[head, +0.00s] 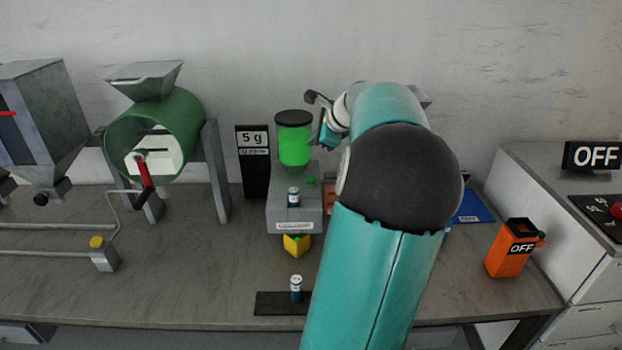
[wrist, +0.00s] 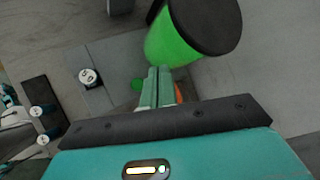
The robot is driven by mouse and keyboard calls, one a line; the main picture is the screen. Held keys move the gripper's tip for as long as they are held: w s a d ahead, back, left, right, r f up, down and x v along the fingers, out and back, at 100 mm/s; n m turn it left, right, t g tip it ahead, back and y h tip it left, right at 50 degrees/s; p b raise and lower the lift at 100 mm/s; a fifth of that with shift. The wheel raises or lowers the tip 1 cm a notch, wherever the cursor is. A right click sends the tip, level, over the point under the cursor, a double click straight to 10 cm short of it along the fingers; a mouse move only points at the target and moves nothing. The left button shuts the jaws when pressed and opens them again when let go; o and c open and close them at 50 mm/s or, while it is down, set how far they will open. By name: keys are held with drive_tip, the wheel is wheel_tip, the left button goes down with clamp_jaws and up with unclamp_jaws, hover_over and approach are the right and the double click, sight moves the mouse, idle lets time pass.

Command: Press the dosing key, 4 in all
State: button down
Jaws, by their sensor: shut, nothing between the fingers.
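The grey dosing unit (head: 280,212) stands mid-table with a black-lidded green hopper (head: 294,145) on top. A small green button (head: 311,180), which looks like the dosing key, sits on its upper face beside a small white-capped bottle (head: 294,197). A display (head: 253,139) at its left reads "5 g". My gripper (wrist: 160,70) is shut and empty, above the unit and close to the hopper in the wrist view. The green button (wrist: 137,85) shows just left of the fingers there. I cannot tell any contact. In the head view my arm hides part of the gripper.
A yellow container (head: 297,245) is under the unit's front. Another bottle (head: 296,288) stands on a black mat (head: 268,303). A green drum machine (head: 190,110) is at left, with a yellow button (head: 96,242) on a grey box.

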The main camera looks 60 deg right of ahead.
sight(314, 179)
drive_tip(key=shift+f, duration=4.45)
drive_tip(key=shift+f, duration=0.15)
drive_tip(key=shift+f, duration=0.25)
drive_tip(key=shift+f, duration=0.6)
drive_tip(key=shift+r, duration=1.05)
drive_tip(key=shift+r, duration=2.5)
